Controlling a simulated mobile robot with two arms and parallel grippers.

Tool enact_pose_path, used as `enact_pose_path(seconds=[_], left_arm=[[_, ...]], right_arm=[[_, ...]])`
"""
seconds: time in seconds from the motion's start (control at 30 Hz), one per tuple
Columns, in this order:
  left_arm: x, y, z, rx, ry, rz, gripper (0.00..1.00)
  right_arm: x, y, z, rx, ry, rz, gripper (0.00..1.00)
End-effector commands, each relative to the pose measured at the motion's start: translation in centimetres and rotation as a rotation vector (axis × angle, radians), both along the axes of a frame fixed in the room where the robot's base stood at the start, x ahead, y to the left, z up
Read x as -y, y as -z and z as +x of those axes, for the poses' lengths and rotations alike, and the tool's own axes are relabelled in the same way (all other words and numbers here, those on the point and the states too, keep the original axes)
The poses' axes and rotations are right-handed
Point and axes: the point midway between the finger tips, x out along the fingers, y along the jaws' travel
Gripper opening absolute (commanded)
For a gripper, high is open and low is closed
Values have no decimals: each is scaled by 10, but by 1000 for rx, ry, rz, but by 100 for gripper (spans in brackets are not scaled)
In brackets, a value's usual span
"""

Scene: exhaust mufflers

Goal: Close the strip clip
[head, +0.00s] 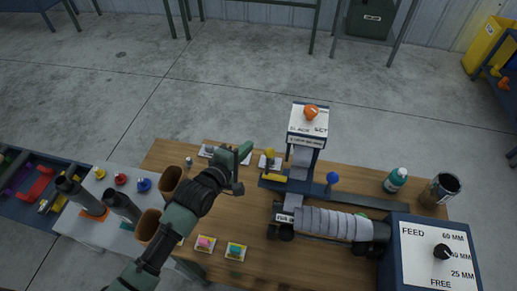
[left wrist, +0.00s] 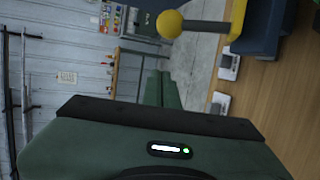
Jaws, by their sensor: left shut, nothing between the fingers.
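My left gripper (head: 244,151) is shut and empty over the work table, just left of the machine post. Its fingers also show closed together in the left wrist view (left wrist: 161,90). What looks like the strip clip is a yellow part (head: 274,178) with a ball-ended lever at the machine's left side. In the left wrist view its yellow ball (left wrist: 170,23) sits on a dark rod, joined to a yellow bar (left wrist: 238,18). The gripper looks apart from it. I cannot tell whether the clip is open. My right gripper is not in view.
The machine carries a wrapped muffler (head: 328,222), a blue ball knob (head: 333,178) and an orange-knobbed box (head: 308,124). A FEED dial box (head: 418,237) stands front right. A teal bottle (head: 396,180) and dark cup (head: 440,188) stand at right.

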Motion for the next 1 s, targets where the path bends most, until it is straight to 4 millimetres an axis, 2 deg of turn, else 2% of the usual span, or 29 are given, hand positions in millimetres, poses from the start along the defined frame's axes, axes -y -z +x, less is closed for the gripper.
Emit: enact_pose_path(seconds=[0.1, 0.2, 0.4, 1.0], left_arm=[[10, 5, 19, 0, 0, 1, 0], [22, -1, 2, -3, 1, -2, 0], [35, -2, -11, -2, 0, -2, 0], [36, 0, -14, 24, 0, -4, 0]], right_arm=[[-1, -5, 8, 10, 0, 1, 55], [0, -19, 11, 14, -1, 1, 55], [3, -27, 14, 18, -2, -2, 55], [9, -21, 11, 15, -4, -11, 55]])
